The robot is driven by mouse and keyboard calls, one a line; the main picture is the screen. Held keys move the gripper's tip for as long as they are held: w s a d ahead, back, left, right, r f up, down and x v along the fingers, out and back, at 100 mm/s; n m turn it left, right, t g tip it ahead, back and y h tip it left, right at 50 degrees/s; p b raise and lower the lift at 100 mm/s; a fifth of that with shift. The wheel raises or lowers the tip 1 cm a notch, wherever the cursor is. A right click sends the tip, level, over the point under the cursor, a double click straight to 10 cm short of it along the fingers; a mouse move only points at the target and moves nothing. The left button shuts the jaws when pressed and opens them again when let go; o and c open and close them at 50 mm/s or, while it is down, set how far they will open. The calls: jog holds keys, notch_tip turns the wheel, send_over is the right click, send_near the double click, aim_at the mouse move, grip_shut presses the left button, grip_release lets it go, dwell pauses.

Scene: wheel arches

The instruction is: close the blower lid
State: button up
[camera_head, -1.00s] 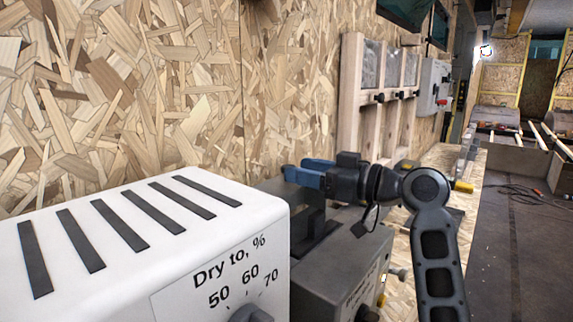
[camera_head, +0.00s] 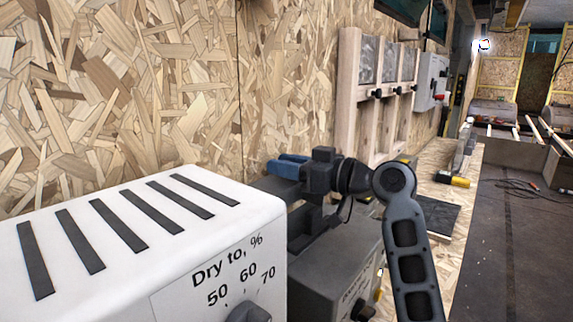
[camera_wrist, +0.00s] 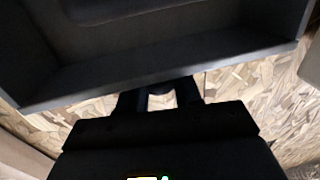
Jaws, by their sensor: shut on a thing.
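The blower appears to be the grey box (camera_head: 335,262) on the bench, just behind a white machine that hides its left part. A dark grey panel, likely its lid (camera_head: 272,188), stands raised above it and is partly hidden by the white machine. My gripper (camera_head: 288,166), with blue fingers, is at this panel's upper edge, shut on it as far as I can tell. In the wrist view a dark, shallow, rimmed panel, likely the lid (camera_wrist: 165,72), fills the top. My gripper's jaws (camera_wrist: 160,97) meet its near edge there.
The white machine (camera_head: 130,235), marked "Dry to, %", fills the lower left. A chipboard wall (camera_head: 150,90) runs close behind. A dark flat plate (camera_head: 440,213) and a yellow-and-black tool (camera_head: 452,179) lie on the bench to the right. Open floor lies further right.

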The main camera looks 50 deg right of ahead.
jog(key=shift+r, duration=0.15)
grip_shut()
jog(key=shift+s+b, duration=0.1)
jog(key=shift+b, duration=0.3)
jog(key=s+t+b, duration=0.1)
jog(key=b, duration=0.1)
jog(key=shift+b, duration=0.4)
jog(key=shift+s+r+t+b, duration=0.25)
jog(key=shift+r+t+b, duration=0.05)
jog(key=shift+b, duration=0.05)
